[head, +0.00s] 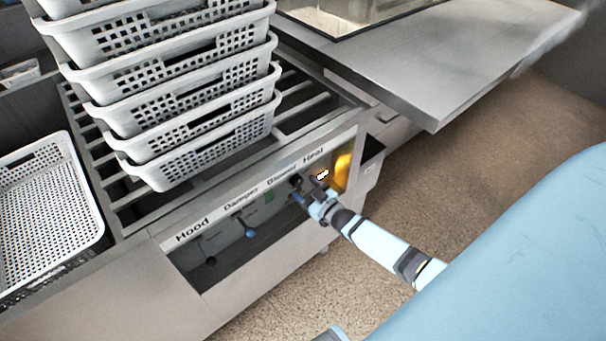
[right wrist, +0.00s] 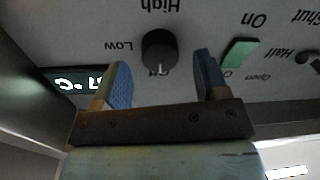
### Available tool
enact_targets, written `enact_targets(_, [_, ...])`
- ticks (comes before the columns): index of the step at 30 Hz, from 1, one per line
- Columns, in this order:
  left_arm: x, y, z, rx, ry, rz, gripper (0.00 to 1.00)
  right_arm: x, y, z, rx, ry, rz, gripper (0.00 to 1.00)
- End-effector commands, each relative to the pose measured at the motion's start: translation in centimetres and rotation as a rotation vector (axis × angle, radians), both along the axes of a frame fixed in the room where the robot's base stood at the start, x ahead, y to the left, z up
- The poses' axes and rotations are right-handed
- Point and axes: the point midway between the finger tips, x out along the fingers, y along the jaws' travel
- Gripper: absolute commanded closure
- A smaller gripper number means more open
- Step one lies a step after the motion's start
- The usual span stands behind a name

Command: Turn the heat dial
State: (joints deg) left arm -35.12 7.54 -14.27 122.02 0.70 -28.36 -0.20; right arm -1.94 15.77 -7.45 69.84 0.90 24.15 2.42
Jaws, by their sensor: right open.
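The heat dial (right wrist: 159,50) is a round black knob with a white mark, on a grey panel printed with Low and High. In the right wrist view my right gripper (right wrist: 162,78) is open, with one blue finger on each side of the dial. I cannot tell whether either finger touches it. In the head view my right gripper (head: 308,190) is at the control panel, below the Heat label (head: 313,153), and the dial is hard to make out there. My left gripper is not in view.
A lit display (right wrist: 78,85) and a green switch (right wrist: 240,52) flank the dial. A blue-knobbed lever (head: 249,231) sits left along the panel. Stacked white perforated baskets (head: 200,162) stand on the slatted rack above. Another basket (head: 92,205) lies left. A metal table (head: 440,115) juts out right.

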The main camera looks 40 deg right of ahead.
Motion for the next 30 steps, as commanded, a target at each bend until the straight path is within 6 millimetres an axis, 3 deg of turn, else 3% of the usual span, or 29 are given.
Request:
enact_targets(9, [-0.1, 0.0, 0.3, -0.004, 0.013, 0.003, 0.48, -7.3, -1.0, 0.1, -0.002, 0.004, 0.000, 0.33])
enact_targets(15, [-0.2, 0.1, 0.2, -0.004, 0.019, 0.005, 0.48, -10.7, -1.5, 0.0, -0.001, 0.002, 0.001, 0.33])
enact_targets(21, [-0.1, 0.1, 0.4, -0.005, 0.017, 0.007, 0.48, -12.2, -1.7, 0.0, -0.001, 0.001, 0.000, 0.33])
enact_targets(30, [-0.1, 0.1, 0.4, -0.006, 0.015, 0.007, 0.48, -12.3, -1.7, 0.0, -0.001, 0.000, 0.000, 0.33])
